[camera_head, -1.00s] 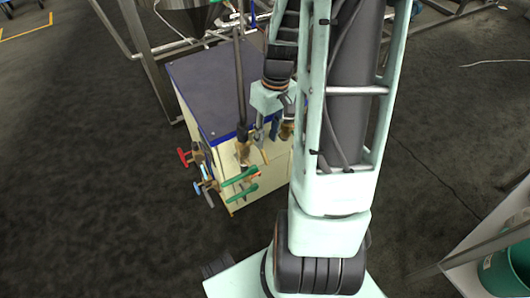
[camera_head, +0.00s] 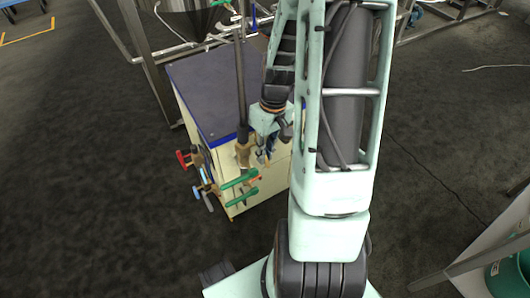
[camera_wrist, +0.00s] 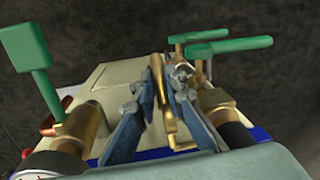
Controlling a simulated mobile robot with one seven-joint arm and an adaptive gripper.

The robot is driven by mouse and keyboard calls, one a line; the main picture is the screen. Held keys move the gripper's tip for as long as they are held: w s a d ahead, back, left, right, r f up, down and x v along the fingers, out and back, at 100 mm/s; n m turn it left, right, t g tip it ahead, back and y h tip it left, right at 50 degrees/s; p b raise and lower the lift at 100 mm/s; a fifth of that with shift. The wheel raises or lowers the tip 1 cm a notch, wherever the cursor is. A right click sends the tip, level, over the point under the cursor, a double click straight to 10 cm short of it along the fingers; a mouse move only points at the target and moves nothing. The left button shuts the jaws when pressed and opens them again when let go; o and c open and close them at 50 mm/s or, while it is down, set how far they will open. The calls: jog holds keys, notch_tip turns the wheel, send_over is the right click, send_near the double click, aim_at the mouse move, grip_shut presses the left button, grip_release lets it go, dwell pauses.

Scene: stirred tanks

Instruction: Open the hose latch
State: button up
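My gripper (camera_head: 263,158) is at the front of the cabinet, beside the brass hose coupling (camera_head: 243,152) at the lower end of an upright dark hose. In the wrist view, my gripper (camera_wrist: 162,88) has its two blue-grey fingers apart. A thin brass lever, seemingly the hose latch (camera_wrist: 158,72), stands between them. I cannot tell whether either finger touches it. A brass coupling (camera_wrist: 212,103) with a black hose end sits right of the fingers, and another brass fitting (camera_wrist: 85,125) is at left. In the head view, my wrist partly hides the fittings, and the latch cannot be made out.
The cabinet has a dark top (camera_head: 205,85) with blue edging. Green valve handles (camera_head: 240,178), a red handle (camera_head: 183,160) and a blue handle (camera_head: 204,190) stick out at its front. Green handles (camera_wrist: 228,46) also sit close beyond my fingers. A metal frame (camera_head: 150,75) stands behind; the left floor is clear.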

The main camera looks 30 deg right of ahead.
jog(key=shift+r+p, duration=0.2)
jog(key=shift+p, duration=0.2)
grip_shut()
jog(key=shift+r+g+p, duration=0.25)
jog(key=shift+g+p, duration=0.45)
jog(key=shift+p, duration=0.2)
jog(key=g+p, duration=0.1)
jog(key=p, duration=0.1)
jog(key=r+g+p, duration=0.1)
jog(key=g+p, duration=0.1)
jog(key=shift+s, duration=0.2)
jog(key=g+p, duration=0.1)
jog(key=g, duration=0.2)
jog(key=shift+r+p, duration=0.2)
jog(key=shift+p, duration=0.15)
jog(key=shift+r+m+g, duration=0.25)
jog(key=shift+m+g, duration=0.05)
jog(key=shift+g, duration=0.7)
jog(key=shift+r, duration=0.1)
jog(key=o, duration=0.8)
grip_release()
jog(key=shift+w, duration=0.1)
